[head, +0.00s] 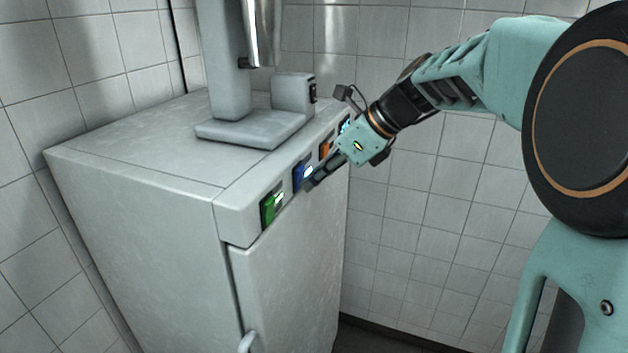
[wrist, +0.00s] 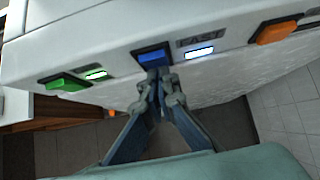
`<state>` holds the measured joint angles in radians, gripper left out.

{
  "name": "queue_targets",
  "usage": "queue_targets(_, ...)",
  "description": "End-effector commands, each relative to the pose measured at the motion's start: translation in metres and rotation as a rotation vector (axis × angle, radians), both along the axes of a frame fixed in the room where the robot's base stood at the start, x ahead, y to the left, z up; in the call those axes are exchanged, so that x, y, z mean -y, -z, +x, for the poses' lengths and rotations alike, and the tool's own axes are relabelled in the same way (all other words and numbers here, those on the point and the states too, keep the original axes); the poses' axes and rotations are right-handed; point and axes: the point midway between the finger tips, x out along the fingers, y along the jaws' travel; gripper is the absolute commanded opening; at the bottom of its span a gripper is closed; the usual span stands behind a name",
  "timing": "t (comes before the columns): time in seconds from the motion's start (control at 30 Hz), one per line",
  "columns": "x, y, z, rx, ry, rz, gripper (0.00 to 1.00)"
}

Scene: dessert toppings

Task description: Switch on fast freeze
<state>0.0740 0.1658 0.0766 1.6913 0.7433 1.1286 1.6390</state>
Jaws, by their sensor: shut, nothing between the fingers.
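The freezer (head: 150,230) is a pale grey cabinet with a row of coloured rocker switches along its upper front edge. The blue switch (wrist: 154,57) sits beside a label reading FAST (wrist: 200,41), with a lit white-blue lamp (wrist: 200,53) under the label. The blue switch (head: 299,175) also shows in the head view. My gripper (wrist: 157,76) is shut and empty, its fingertips at the lower edge of the blue switch. I cannot tell whether they touch it. In the head view my gripper (head: 312,184) reaches in from the right, partly covering the panel.
A green switch (wrist: 64,83) with a lit green lamp (wrist: 96,74) is left of the blue one. An orange switch (wrist: 276,33) is to the right. A grey machine (head: 255,130) stands on the freezer top. Tiled walls (head: 440,190) enclose the corner; floor space lies in front.

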Motion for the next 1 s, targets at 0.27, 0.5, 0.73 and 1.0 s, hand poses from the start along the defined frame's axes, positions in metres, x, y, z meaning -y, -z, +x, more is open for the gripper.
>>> queue_targets(0.27, -0.001, -0.012, 0.000, 0.001, -0.001, 0.002, 0.00)
queue_targets(0.5, -0.001, -0.018, 0.000, 0.001, -0.002, 0.002, 0.00)
queue_targets(0.73, -0.001, -0.017, 0.000, 0.001, -0.002, 0.002, 0.00)
queue_targets(1.0, 0.007, -0.021, 0.001, 0.000, -0.001, 0.001, 0.00)
